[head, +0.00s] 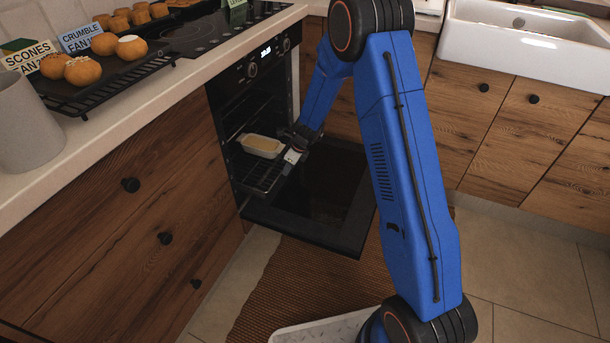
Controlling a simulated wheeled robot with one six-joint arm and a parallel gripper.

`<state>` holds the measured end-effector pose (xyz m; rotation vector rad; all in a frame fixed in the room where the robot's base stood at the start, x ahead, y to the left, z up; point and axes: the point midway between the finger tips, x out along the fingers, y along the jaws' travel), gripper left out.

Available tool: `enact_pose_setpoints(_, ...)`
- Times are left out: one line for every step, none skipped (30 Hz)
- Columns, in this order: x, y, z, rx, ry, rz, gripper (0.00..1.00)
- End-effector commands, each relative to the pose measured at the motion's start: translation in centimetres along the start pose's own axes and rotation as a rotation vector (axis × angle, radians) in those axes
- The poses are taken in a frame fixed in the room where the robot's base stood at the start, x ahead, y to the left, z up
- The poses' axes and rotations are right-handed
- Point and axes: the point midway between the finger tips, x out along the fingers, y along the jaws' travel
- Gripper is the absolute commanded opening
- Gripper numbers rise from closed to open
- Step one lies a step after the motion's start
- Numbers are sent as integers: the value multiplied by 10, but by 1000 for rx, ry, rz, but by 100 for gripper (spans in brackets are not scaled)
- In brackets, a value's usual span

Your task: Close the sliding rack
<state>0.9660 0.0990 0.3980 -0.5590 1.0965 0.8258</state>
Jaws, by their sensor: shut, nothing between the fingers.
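The sliding rack (258,180) is a dark wire rack inside the open oven (248,112), at the centre left of the head view. Its front part shows at the oven mouth, above the lowered door; how far it sticks out is hard to tell. A cream rectangular dish (262,146) sits on the rack. My gripper (290,160) is shut and empty, at the front right of the rack, close to the dish's right side. I cannot tell whether it touches the rack. My blue arm hides part of the area to the right.
The oven door (318,200) hangs open and low in front of the oven. A counter with a tray of buns (100,78) and a grey mug (25,125) is at the left. Wooden cabinets and a white sink (535,40) stand at the right. A brown mat (290,290) covers the floor.

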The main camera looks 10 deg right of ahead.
Motion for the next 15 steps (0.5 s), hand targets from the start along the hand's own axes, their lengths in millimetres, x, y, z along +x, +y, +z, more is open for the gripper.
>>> enact_pose_setpoints(6, 1, 15, -5, -1, 1, 0)
enact_pose_setpoints(9, 1, 23, -6, -1, 0, 0)
enact_pose_setpoints(14, 1, 33, -6, -1, 0, 0)
enact_pose_setpoints(17, 0, 40, -4, -1, 0, 0)
enact_pose_setpoints(20, 0, 47, -4, -1, 0, 0)
enact_pose_setpoints(23, 0, 57, -4, -1, 0, 0)
enact_pose_setpoints(26, 0, 64, -4, -1, -1, 0)
enact_pose_setpoints(28, 0, 70, -4, -1, -1, 0)
enact_pose_setpoints(32, 0, 78, -4, 0, 0, 0)
enact_pose_setpoints(34, 0, 85, -3, -1, 0, 0)
enact_pose_setpoints(37, 1, 90, -4, 0, 0, 0)
enact_pose_setpoints(39, 0, 98, -3, -1, 0, 0)
enact_pose_setpoints(41, 0, 102, -2, -1, 0, 0)
enact_pose_setpoints(43, 0, 107, -3, 0, 0, 0)
enact_pose_setpoints(46, 0, 113, -1, -1, 0, 0)
